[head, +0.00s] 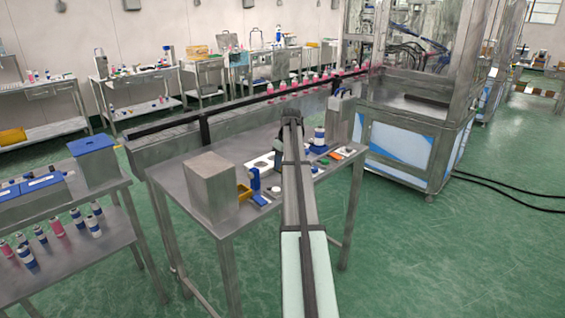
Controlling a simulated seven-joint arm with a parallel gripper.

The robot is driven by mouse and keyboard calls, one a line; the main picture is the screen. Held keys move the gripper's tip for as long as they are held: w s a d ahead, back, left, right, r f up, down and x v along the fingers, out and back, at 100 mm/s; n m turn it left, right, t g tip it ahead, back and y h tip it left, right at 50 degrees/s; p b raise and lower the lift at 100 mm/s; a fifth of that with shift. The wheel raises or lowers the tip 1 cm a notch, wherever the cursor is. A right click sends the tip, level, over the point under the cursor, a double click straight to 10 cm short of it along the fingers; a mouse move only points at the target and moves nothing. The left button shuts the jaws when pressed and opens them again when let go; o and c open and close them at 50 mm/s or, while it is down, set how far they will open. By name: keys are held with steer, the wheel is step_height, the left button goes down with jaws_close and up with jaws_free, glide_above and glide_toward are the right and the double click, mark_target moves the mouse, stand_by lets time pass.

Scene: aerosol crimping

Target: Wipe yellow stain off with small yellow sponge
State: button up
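My arm reaches from the bottom edge up over the steel worktable (190,222). A dark part shows beside its far end, but I cannot make out any gripper fingers. A small yellow open box or block (244,192) sits on the table beside the steel box; I cannot tell whether it is or holds the sponge. No yellow stain can be made out at this size, and part of the tabletop is hidden behind my arm.
A steel box (210,187) stands at the table's left. A blue-and-white device (255,181), a white plate (262,162), a blue-and-white can (319,138) and an orange item (335,156) lie around my arm. A conveyor (165,146) runs behind.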

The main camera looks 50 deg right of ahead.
steer(key=shift+x, duration=0.95)
stand_by(0.3)
steer(key=shift+s, duration=0.2)
steer(key=shift+d, duration=3.1)
steer(key=shift+a, duration=0.1)
steer(key=shift+a, duration=3.05)
